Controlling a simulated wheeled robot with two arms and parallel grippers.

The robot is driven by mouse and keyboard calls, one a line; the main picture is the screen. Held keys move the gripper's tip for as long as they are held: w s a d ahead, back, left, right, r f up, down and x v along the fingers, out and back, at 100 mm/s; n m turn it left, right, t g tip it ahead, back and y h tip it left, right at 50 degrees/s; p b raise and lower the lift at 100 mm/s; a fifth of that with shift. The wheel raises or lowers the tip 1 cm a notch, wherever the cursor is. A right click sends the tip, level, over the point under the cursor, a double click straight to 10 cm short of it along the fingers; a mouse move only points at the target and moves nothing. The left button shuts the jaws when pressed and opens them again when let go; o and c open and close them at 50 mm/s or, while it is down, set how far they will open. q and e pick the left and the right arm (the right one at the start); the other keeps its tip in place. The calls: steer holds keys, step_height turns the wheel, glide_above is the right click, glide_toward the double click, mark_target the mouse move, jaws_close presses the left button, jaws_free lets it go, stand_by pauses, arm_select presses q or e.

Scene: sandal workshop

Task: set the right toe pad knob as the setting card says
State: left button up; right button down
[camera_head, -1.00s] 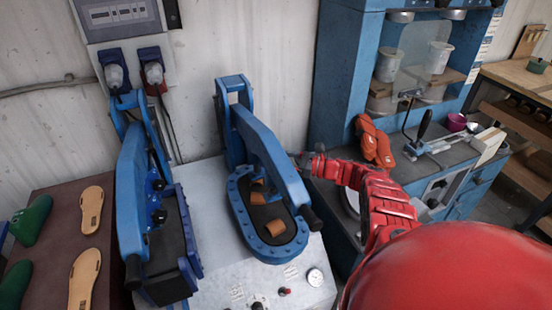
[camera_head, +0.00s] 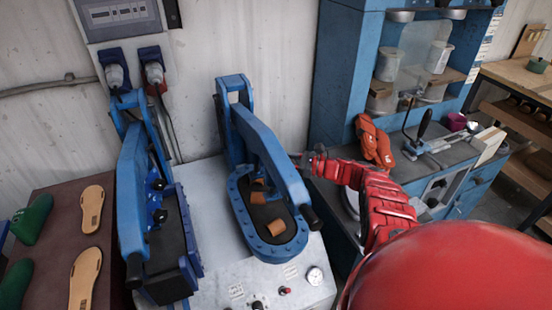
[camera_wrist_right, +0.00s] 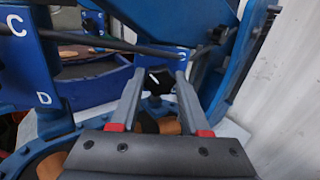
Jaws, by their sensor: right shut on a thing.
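The right press (camera_head: 262,150) is blue, with a hinged arm over an oval bed (camera_head: 268,252) that carries brown pads (camera_head: 275,227). My right arm reaches in from the right behind the press arm, which hides its fingertips in the head view. In the right wrist view, my right gripper (camera_wrist_right: 160,74) is shut on a small dark knob (camera_wrist_right: 154,79) with a white mark, on the blue press. I cannot read the knob's setting. My left gripper is out of view.
A second blue press (camera_head: 150,200) stands to the left. Tan soles (camera_head: 92,208) and green shoe forms (camera_head: 32,219) lie on a brown board at the far left. A blue cabinet (camera_head: 340,75) with an orange glove-like item (camera_head: 374,142) stands at the right.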

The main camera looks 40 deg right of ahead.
steer(key=shift+s+a+f+n+b, duration=0.1)
steer(key=shift+f+n+b, duration=0.05)
steer(key=shift+n+b, duration=3.8)
steer(key=shift+s+a+f+n+b, duration=0.1)
steer(key=shift+n+b, duration=2.9)
steer(key=shift+n, duration=1.85)
steer(key=shift+c, duration=1.9)
jaws_free()
steer(key=b+v, duration=0.2)
steer(key=v, duration=1.5)
steer(key=shift+d, duration=0.25)
